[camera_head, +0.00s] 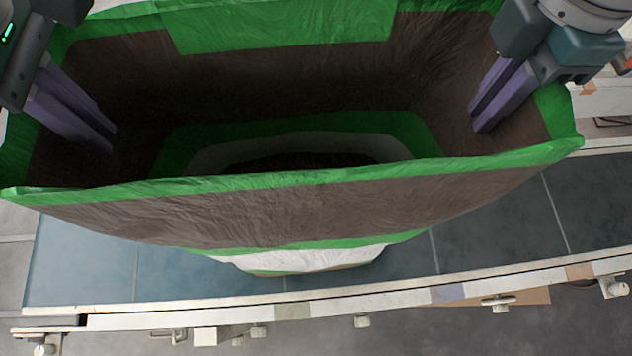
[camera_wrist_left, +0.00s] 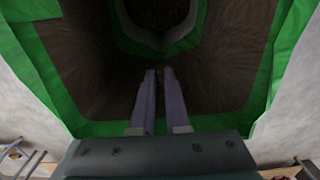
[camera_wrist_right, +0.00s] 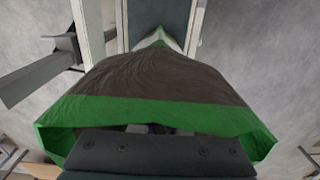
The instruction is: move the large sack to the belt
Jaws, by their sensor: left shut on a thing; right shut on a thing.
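The large sack (camera_head: 250,212) is brown with green bands and a white lower part. Its mouth gapes open towards the head camera. It is over the blue-grey belt (camera_head: 490,232); whether its bottom touches the belt is hidden. My left gripper (camera_head: 112,140) is shut on the sack at its left end, its purple fingers reaching down inside the mouth. The left wrist view shows these fingers (camera_wrist_left: 160,75) close together against the sack. My right gripper (camera_head: 476,118) is shut on the sack's right end. In the right wrist view the sack's green rim (camera_wrist_right: 160,112) covers its fingers.
A pale rail (camera_head: 380,296) with small clamps runs along the belt's near edge. Bare belt shows to the left and right of the sack. Another pale rail (camera_head: 605,100) is at the right. A grey post and frame (camera_wrist_right: 50,72) stand beside the belt in the right wrist view.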

